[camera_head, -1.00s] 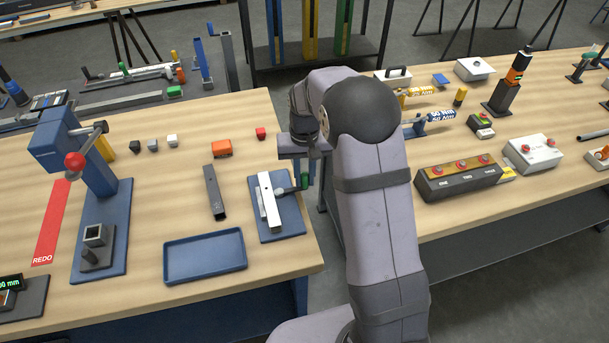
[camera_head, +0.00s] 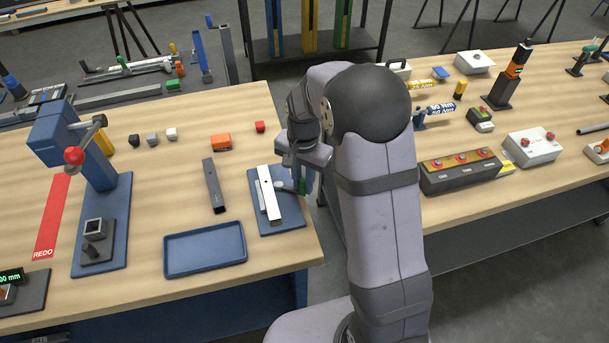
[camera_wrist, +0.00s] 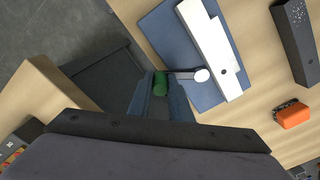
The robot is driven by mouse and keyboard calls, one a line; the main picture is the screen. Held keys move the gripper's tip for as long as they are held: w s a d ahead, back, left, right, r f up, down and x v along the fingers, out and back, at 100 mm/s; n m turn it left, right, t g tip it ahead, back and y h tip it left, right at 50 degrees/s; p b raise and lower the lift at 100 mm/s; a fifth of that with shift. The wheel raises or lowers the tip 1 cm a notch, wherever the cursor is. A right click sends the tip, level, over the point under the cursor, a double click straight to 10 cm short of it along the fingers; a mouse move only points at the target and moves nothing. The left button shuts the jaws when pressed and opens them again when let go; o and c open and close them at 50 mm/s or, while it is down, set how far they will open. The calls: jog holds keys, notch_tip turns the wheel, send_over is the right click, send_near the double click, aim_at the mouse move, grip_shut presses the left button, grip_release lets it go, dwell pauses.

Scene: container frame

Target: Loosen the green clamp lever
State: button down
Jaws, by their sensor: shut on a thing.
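The green clamp lever (camera_wrist: 160,84) shows in the wrist view between my two gripper fingers (camera_wrist: 163,95), which are shut on it. In the head view only a small bit of green (camera_head: 302,186) shows below my gripper (camera_head: 303,176); my wrist and fingers hide much of it. The lever joins the clamp's arm, whose light round pad (camera_wrist: 201,75) is by the white bar. The bar (camera_head: 268,195) lies on a blue fixture plate (camera_head: 285,217) at the table's right edge. Whether the pad presses on the bar is not clear.
A dark bar (camera_head: 214,187) and an empty blue tray (camera_head: 205,266) lie left of the fixture. A gap separates this table from the right-hand table (camera_head: 480,205).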

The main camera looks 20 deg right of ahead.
jog(key=m, duration=0.1)
jog(key=s+a+m, duration=0.1)
jog(key=m, duration=0.1)
jog(key=a+m, duration=0.1)
jog(key=shift+s+r, duration=0.1)
jog(key=shift+s, duration=0.3)
jog(key=shift+s+a+m+p, duration=0.25)
jog(key=shift+a+m, duration=0.4)
jog(key=shift+m, duration=0.6)
jog(key=shift+s+a+m+p, duration=0.25)
jog(key=shift+a+m, duration=0.4)
jog(key=shift+m, duration=0.6)
jog(key=c, duration=1.6)
grip_release()
notch_tip(320, 180, up, 7)
jog(key=shift+r+b, duration=0.15)
jog(key=shift+b, duration=0.85)
jog(key=shift+s, duration=0.1)
